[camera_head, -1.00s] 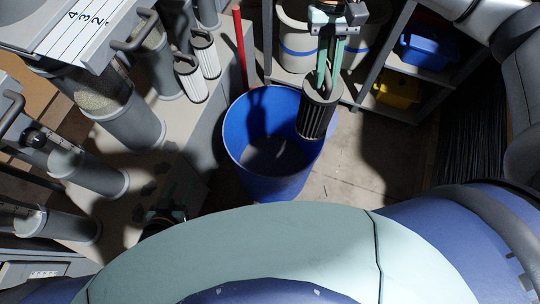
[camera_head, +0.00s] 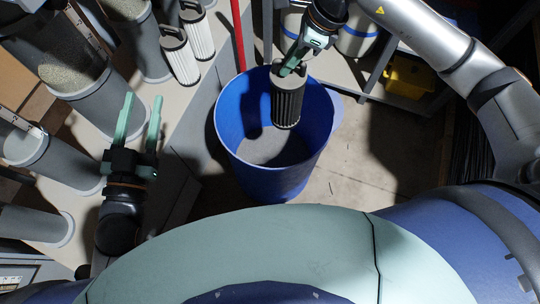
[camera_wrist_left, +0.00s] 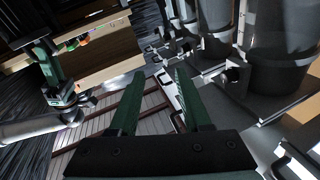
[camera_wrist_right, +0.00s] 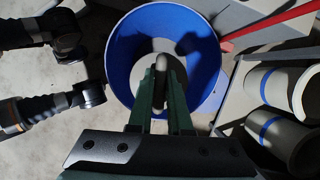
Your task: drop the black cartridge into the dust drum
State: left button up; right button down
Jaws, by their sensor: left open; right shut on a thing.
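The black cartridge (camera_head: 287,104) is a dark ribbed cylinder in the head view, hanging upright over the blue dust drum (camera_head: 229,134). My right gripper (camera_head: 290,66) is shut on the handle at its top. In the right wrist view, my right gripper (camera_wrist_right: 161,100) points down at the open drum (camera_wrist_right: 123,50), and the held cartridge is largely hidden by the fingers. The cartridge's lower end overlaps the drum opening in the head view; how deep it hangs is hard to tell. My left gripper (camera_head: 138,122) is open and empty, left of the drum; its fingers also show in the left wrist view (camera_wrist_left: 158,103).
Two white cartridges (camera_head: 180,55) stand on the bench left of the drum. Grey cylinders (camera_head: 82,84) line the far left. A red bar (camera_head: 238,38) rises behind the drum. A shelf with a yellow bin (camera_head: 407,80) is at the back right. The floor right of the drum is clear.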

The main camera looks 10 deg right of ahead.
jog(key=f+m, duration=0.1)
jog(key=w+f+m+t+b, duration=0.1)
jog(key=m, duration=0.1)
jog(key=f+m+b, duration=0.1)
jog(key=shift+w+a+h, duration=0.3)
jog(key=shift+h, duration=0.1)
jog(key=shift+w+f+m+t+h+b, duration=0.2)
jog(key=shift+m+b, duration=0.1)
jog(key=shift+m, duration=0.15)
jog(key=shift+w+f+m+t+h+b, duration=0.1)
jog(key=shift+m+t+b, duration=0.15)
jog(key=shift+m, duration=0.5)
notch_tip(320, 180, down, 4)
jog(key=b, duration=0.3)
jog(key=shift+f, duration=0.2)
pick_arm(q)
jog(key=s+d+r+m+t+h+b, duration=0.1)
jog(key=s+d+r+m+t+h, duration=0.1)
jog(key=s+r+m+h, duration=0.5)
notch_tip(320, 180, up, 4)
jog(key=t+h, duration=0.1)
jog(key=h, duration=0.1)
jog(key=shift+s+h, duration=0.15)
jog(key=shift+h, duration=0.25)
pick_arm(e)
jog(key=shift+f, duration=0.8)
pick_arm(q)
jog(key=shift+r, duration=0.1)
